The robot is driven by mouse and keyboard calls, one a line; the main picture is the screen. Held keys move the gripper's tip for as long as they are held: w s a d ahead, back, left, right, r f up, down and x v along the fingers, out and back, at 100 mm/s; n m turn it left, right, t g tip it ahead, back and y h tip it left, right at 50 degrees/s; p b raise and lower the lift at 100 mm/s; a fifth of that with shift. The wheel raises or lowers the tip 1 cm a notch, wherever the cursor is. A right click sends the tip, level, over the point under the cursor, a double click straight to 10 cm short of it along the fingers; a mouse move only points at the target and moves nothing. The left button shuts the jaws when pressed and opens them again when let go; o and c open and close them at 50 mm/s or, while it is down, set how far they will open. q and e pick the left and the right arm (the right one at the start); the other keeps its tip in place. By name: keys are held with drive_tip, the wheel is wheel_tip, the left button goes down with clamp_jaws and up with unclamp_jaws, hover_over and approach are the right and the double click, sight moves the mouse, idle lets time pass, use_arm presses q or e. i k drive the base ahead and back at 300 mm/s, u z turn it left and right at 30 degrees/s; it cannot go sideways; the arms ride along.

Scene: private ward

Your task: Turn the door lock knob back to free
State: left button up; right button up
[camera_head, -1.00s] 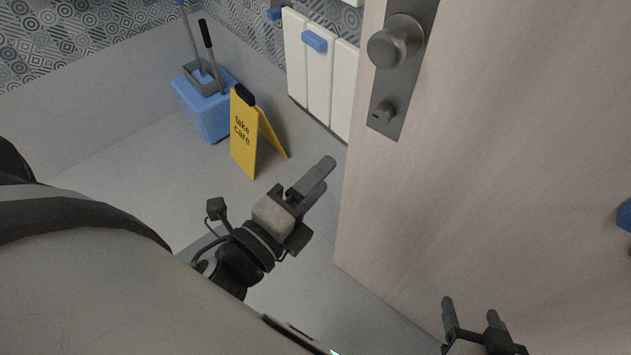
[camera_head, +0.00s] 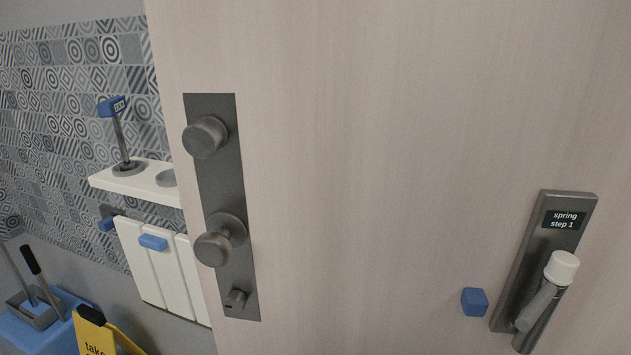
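The pale wooden door (camera_head: 370,150) fills the middle and right of the head view. A dark grey metal plate (camera_head: 210,172) stands upright near its left edge. On the plate are a round upper knob (camera_head: 206,137), a round middle knob (camera_head: 216,246) and a small knob (camera_head: 236,299) at the bottom. I cannot tell for sure which is the lock knob, or read its position from any mark. Neither gripper is in view now, and nothing touches the knobs.
Left of the door are a white shelf (camera_head: 140,181), white panels (camera_head: 172,272), a blue bucket (camera_head: 45,335) and a yellow sign (camera_head: 98,337).

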sight(235, 302)
drive_tip(key=u, duration=0.4)
drive_tip(key=k, duration=0.6)
drive_tip(key=z, duration=1.05)
drive_tip(key=k, duration=0.45)
